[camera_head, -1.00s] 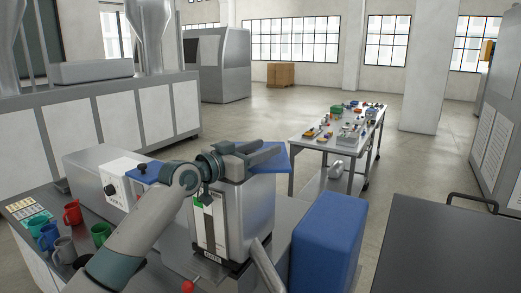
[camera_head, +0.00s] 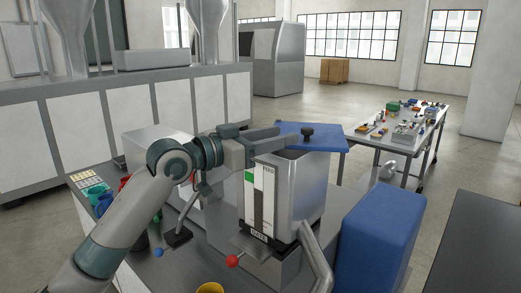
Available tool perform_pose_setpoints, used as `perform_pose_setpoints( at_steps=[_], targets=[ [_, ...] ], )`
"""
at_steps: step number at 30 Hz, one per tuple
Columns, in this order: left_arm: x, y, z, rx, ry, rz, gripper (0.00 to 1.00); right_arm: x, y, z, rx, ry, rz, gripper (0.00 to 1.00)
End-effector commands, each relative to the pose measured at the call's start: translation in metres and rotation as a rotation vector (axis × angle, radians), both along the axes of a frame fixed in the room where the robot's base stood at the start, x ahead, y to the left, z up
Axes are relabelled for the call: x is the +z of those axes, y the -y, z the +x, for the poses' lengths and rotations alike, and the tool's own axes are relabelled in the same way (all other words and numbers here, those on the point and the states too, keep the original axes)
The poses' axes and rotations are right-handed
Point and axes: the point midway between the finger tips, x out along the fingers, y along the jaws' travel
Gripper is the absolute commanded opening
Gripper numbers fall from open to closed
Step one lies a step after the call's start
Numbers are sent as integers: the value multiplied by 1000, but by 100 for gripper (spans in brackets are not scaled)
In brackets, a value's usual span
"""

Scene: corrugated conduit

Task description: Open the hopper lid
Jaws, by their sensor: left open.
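The hopper (camera_head: 308,190) is a grey metal box with a level strip on its front, in the middle of the head view. Its blue lid (camera_head: 328,140) shows over the rear and right of the hopper top, with a black knob (camera_head: 307,131) on it. I cannot tell whether the lid is raised or lies flat. My left gripper (camera_head: 280,139) comes in from the left above the hopper's front edge. It is open, its fingertips close to the lid and knob. Contact cannot be made out. My right gripper is not in view.
A blue box (camera_head: 380,235) stands right of the hopper. Cups stand at left, partly behind my arm. A parts table (camera_head: 405,135) stands behind, right.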

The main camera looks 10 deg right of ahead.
Motion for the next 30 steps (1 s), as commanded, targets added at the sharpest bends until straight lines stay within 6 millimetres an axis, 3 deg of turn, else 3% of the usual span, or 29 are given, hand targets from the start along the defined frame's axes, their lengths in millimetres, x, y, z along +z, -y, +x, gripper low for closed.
perform_pose_setpoints(
  at_steps=[7,20,26,30],
  targets=[
    [-1,-32,-13,1,1,-1,41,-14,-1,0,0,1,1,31],
    [1,-39,-17,-1,-1,0,41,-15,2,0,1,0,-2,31],
    [6,-42,-14,15,21,-12,0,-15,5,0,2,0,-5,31],
    [26,-53,-5,73,105,-52,0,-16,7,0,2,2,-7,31]
  ],
)
